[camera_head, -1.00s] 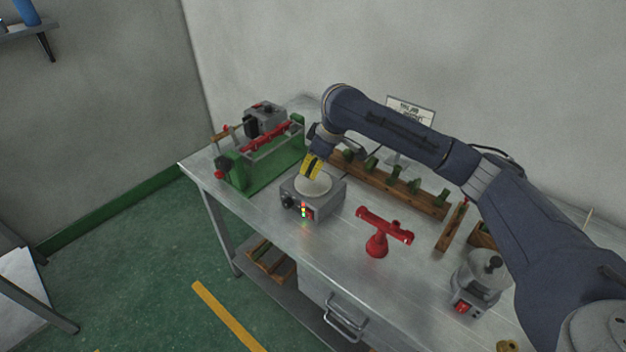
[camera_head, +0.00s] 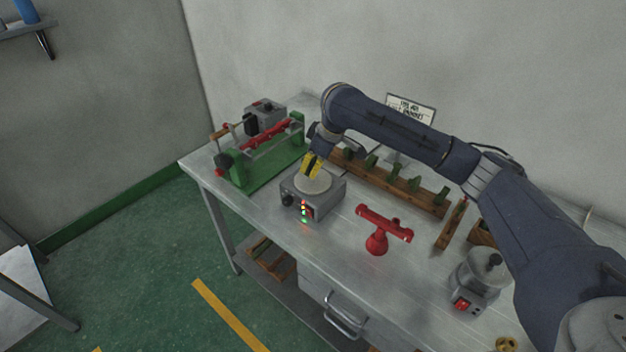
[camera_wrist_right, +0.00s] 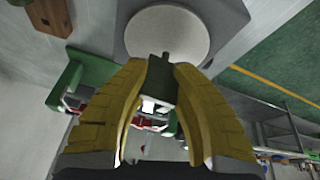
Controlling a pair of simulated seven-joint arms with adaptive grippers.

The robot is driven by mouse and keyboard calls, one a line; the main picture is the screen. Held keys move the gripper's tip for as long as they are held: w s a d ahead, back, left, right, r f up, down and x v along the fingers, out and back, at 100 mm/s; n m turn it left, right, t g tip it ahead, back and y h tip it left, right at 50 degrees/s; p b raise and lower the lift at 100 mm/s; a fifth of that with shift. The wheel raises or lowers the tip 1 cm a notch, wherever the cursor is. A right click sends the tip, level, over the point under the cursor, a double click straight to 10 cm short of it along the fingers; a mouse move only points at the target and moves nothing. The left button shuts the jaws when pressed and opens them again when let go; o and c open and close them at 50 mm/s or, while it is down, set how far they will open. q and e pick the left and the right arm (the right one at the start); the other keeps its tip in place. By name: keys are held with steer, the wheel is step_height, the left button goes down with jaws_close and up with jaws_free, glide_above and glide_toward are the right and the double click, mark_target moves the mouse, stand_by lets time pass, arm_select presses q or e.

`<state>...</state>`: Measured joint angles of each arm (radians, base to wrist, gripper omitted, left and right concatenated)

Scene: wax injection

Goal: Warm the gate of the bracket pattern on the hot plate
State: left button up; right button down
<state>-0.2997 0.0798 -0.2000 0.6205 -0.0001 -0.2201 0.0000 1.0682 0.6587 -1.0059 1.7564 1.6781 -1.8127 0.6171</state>
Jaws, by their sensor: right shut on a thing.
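The hot plate (camera_head: 313,203) is a grey box with a pale round top (camera_head: 318,184), a dark knob and small lit lamps on its front. My right gripper (camera_head: 311,168), with yellow fingers, is just over the round top. In the right wrist view the gripper (camera_wrist_right: 163,98) is shut on the dark green bracket pattern (camera_wrist_right: 158,76). A short dark stub, the gate (camera_wrist_right: 166,57), sticks out of the pattern toward the round top (camera_wrist_right: 168,33). I cannot tell if the stub touches it. In the head view the fingers hide the pattern. My left gripper is not in view.
Behind the plate is a wooden rack (camera_head: 425,198) with several green pieces. A green machine with red parts (camera_head: 262,158) stands left. A red T-shaped stand (camera_head: 378,235) and a grey pot-like device (camera_head: 478,275) stand right. The bench front (camera_head: 335,250) is bare.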

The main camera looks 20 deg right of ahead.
steer(key=shift+f, duration=0.5)
stand_by(2.3)
steer(key=shift+r, duration=3.05)
